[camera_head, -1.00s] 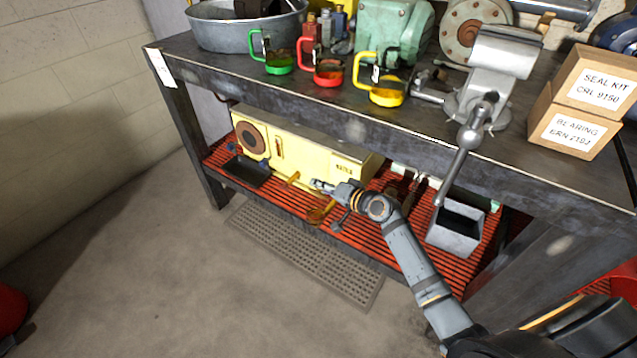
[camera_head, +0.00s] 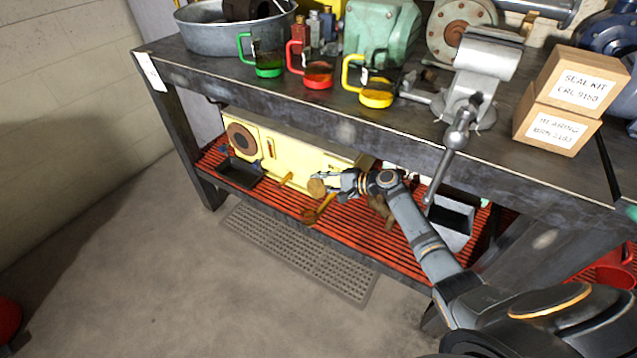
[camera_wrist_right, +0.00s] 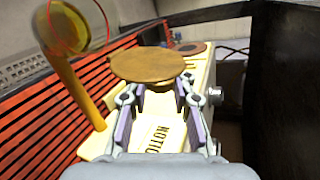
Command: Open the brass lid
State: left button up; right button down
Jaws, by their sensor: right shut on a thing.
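The brass lid (camera_head: 317,187) is a round disc at the tip of my right gripper (camera_head: 334,183), in front of the yellow housing (camera_head: 262,148) on the lower shelf. In the right wrist view the lid (camera_wrist_right: 147,65) lies across the far end of the fingers of my right gripper (camera_wrist_right: 156,88). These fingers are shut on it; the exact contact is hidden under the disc. The housing's top with a printed notice (camera_wrist_right: 168,130) shows between and below the fingers. My left gripper is not in view.
A yellow post with a round clear amber disc (camera_wrist_right: 78,28) stands left of the lid in the right wrist view. The bench top (camera_head: 400,135) overhangs, and a grey bin (camera_head: 450,222) stands to the right.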

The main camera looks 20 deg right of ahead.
jog(key=shift+d+f+m, duration=0.15)
jog(key=shift+d+m, duration=0.05)
jog(key=shift+m, duration=0.1)
jog(key=c, duration=1.1)
grip_release()
jog(key=shift+c, duration=0.2)
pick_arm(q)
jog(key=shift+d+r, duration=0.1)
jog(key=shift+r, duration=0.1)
pick_arm(e)
jog(key=v, duration=1.2)
jog(key=shift+d, duration=0.15)
